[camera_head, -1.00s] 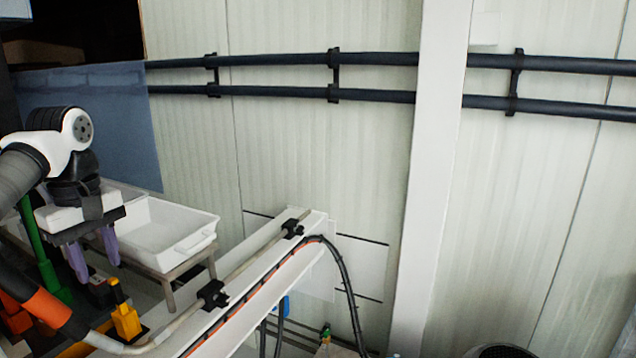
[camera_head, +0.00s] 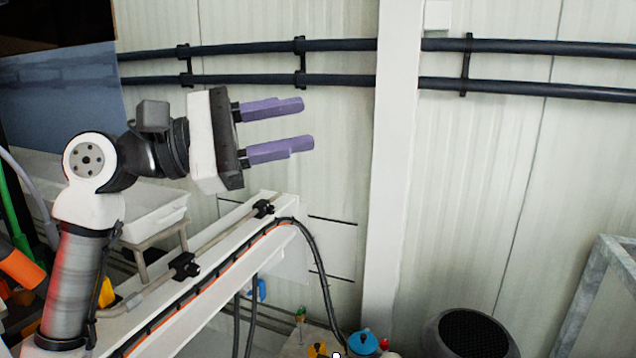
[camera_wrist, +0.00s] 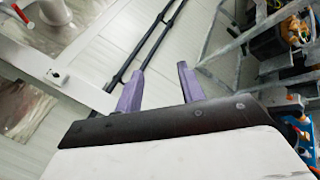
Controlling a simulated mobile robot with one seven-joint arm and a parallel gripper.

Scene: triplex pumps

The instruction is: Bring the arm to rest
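My gripper (camera_head: 308,123) is raised in front of the panelled wall, above the white beam, in the head view. Its two purple fingers point right and stand apart with nothing between them. In the wrist view my gripper (camera_wrist: 158,80) also shows open and empty, with the wall and black pipes beyond it. My arm rises from the lower left, bent at the wrist.
A white beam (camera_head: 225,262) with a pipe and black cable runs below the gripper. A white tray (camera_head: 158,215) on a stand is behind my arm. Black pipes (camera_head: 340,45) cross the wall. A grey metal frame (camera_head: 600,285) stands at right.

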